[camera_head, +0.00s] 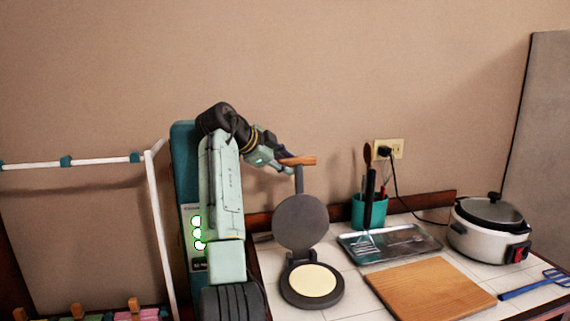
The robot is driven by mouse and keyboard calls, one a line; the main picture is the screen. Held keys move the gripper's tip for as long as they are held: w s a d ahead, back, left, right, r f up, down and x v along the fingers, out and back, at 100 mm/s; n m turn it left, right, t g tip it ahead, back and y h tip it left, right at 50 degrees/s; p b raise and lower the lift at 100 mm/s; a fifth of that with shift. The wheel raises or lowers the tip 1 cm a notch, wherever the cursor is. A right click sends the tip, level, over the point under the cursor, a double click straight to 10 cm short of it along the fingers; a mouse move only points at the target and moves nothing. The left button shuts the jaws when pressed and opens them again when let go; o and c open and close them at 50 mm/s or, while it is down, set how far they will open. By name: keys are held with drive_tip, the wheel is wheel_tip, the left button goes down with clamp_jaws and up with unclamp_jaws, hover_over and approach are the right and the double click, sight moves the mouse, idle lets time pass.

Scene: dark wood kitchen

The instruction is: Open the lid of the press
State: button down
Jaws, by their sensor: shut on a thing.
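The press (313,302) stands on the white tiled counter, in front of my arm and to its right. Its round dark lid (300,222) is raised about upright above the base. A pale yellow disc (312,281) lies on the lower plate. The lid's handle points up and ends in a brown wooden grip (299,161). My gripper (288,164) is shut on this handle at the top, reaching in from the left. The fingertips are small in view and partly hidden by the grip.
A wooden board (430,290) lies right of the press. Behind it are a metal tray (405,243) and a teal utensil holder (369,212). A white cooker (485,232) and a blue-handled spatula (530,286) are at the right. A white rack (70,164) stands at the left.

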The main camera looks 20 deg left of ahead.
drive_tip(key=shift+w+a+f+g, duration=0.15)
drive_tip(key=shift+w+g, duration=0.15)
drive_tip(key=shift+w, duration=0.2)
drive_tip(key=c, duration=1.4)
unclamp_jaws()
drive_tip(key=shift+c, duration=0.2)
drive_tip(key=shift+s, duration=0.1)
